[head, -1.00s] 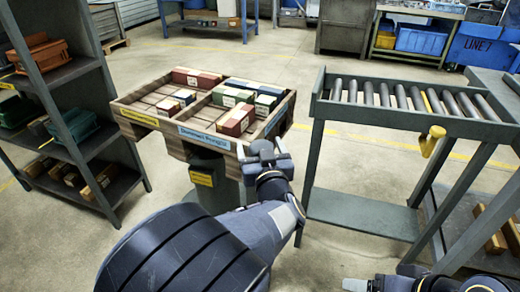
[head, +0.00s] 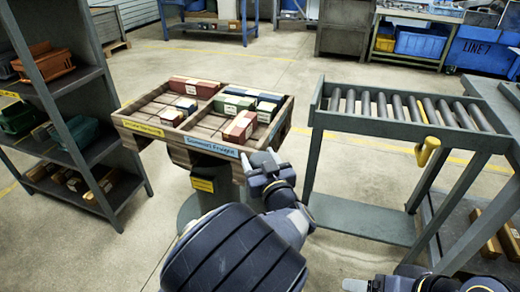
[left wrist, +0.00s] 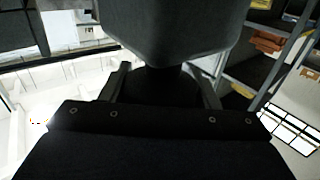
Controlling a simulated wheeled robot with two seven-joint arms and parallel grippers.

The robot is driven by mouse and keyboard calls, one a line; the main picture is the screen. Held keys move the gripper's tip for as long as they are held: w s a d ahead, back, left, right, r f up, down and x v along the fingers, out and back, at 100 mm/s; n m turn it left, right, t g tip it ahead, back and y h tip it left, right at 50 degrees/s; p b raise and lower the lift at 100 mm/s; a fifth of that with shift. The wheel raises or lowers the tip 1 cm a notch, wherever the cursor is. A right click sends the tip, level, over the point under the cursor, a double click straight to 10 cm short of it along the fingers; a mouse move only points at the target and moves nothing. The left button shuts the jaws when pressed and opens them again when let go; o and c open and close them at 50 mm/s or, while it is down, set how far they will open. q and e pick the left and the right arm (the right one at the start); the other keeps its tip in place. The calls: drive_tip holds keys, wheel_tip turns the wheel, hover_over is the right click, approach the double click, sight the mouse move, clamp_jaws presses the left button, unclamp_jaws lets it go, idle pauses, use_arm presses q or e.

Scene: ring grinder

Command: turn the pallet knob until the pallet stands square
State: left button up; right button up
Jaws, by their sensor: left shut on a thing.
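The wooden pallet (head: 284,122), a divided tray on a pillar (head: 207,212), stands a little left of centre in the head view. Its front edge slopes down to the right in the picture, so it looks turned at an angle. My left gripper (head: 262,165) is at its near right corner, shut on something. In the left wrist view, a dark grey block (left wrist: 180,35) fills the space at and beyond the fingers. I take the held thing to be the pallet knob, but the gripper hides it in the head view. Part of my right arm shows at the bottom edge.
Red, green and blue boxes (head: 238,127) lie in the pallet's compartments. A shelf rack (head: 95,75) with bins stands at the left. A roller conveyor (head: 390,125) with a yellow handle (head: 427,150) stands at the right, close to my left arm. The floor behind is open.

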use_arm(q)
drive_tip(key=shift+r+n+y+p, duration=0.4)
drive_tip(key=shift+y+p, duration=0.1)
drive_tip(key=shift+y, duration=0.1)
drive_tip(key=shift+f+n+g+y+p, duration=0.3)
drive_tip(key=shift+n+g+y+p, duration=0.1)
drive_tip(key=shift+g+y, duration=0.15)
drive_tip(key=shift+f, duration=0.1)
use_arm(e)
wheel_tip(320, 180, up, 3)
drive_tip(key=shift+f, duration=0.1)
use_arm(q)
drive_tip(key=o, duration=1)
drive_tip(key=shift+s, duration=0.1)
drive_tip(key=v, duration=0.7)
drive_tip(key=shift+s+d+p, duration=0.1)
drive_tip(key=shift+s+p, duration=0.25)
drive_tip(key=shift+p, duration=0.05)
use_arm(e)
drive_tip(key=shift+r, duration=0.5)
